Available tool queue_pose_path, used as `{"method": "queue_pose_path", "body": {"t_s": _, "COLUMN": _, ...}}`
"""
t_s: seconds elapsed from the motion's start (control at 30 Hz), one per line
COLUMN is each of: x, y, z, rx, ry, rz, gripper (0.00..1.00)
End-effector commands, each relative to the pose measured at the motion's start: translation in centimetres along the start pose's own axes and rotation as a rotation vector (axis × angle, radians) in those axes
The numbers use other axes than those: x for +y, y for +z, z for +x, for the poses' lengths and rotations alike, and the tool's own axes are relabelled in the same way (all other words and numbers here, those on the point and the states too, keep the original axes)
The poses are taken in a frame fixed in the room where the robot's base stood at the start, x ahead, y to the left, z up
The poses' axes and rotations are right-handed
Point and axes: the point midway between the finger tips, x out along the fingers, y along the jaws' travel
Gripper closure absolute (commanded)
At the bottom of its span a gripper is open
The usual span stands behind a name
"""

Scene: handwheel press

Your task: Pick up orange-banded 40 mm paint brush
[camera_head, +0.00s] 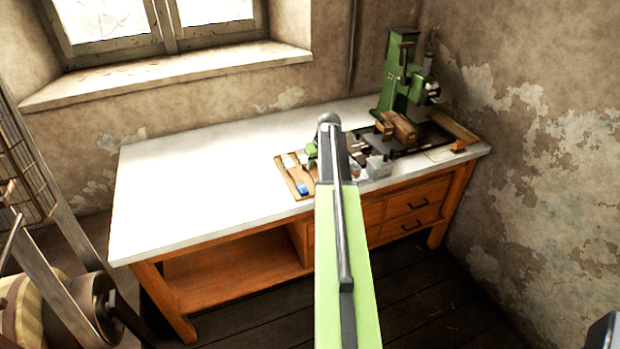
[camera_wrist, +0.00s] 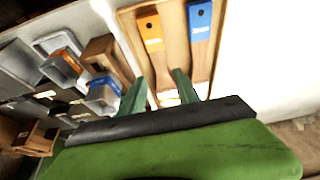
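The orange-banded paint brush (camera_wrist: 151,30) lies in a shallow wooden tray (camera_wrist: 125,14) in the wrist view. Its orange end is at the top and its wooden part runs down between my fingers. A blue-banded brush (camera_wrist: 199,22) lies beside it on the right. My gripper (camera_wrist: 160,78) is open, its two green fingers apart on either side of the orange-banded brush's lower part as seen. I cannot tell how high the fingers are above it. In the head view the tray (camera_head: 282,164) is partly hidden by my arm, and I cannot make out the orange band.
A green press (camera_head: 396,85) stands at the workbench's back right. Several small boxes and blocks (camera_wrist: 62,68) sit close to the tray, left in the wrist view. The workbench's white top (camera_head: 200,180) is clear on the left. A wall bounds the right side.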

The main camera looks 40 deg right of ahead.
Motion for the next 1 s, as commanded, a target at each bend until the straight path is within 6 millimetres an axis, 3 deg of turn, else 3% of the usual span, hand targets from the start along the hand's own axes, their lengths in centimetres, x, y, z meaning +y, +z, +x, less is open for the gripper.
{"method": "queue_pose_path", "body": {"t_s": 0.23, "x": 0.0, "y": 0.1, "z": 1.1, "rx": 0.000, "ry": 0.000, "rz": 0.000, "gripper": 0.62}}
{"method": "queue_pose_path", "body": {"t_s": 0.53, "x": -0.1, "y": 0.5, "z": 5.8, "rx": 0.000, "ry": 0.000, "rz": -0.001, "gripper": 0.62}}
{"method": "queue_pose_path", "body": {"t_s": 0.77, "x": -0.1, "y": 0.3, "z": 5.6, "rx": 0.000, "ry": 0.000, "rz": 0.000, "gripper": 0.62}}
{"method": "queue_pose_path", "body": {"t_s": 1.0, "x": -0.1, "y": 0.3, "z": 5.5, "rx": 0.000, "ry": 0.000, "rz": 0.001, "gripper": 0.91}}
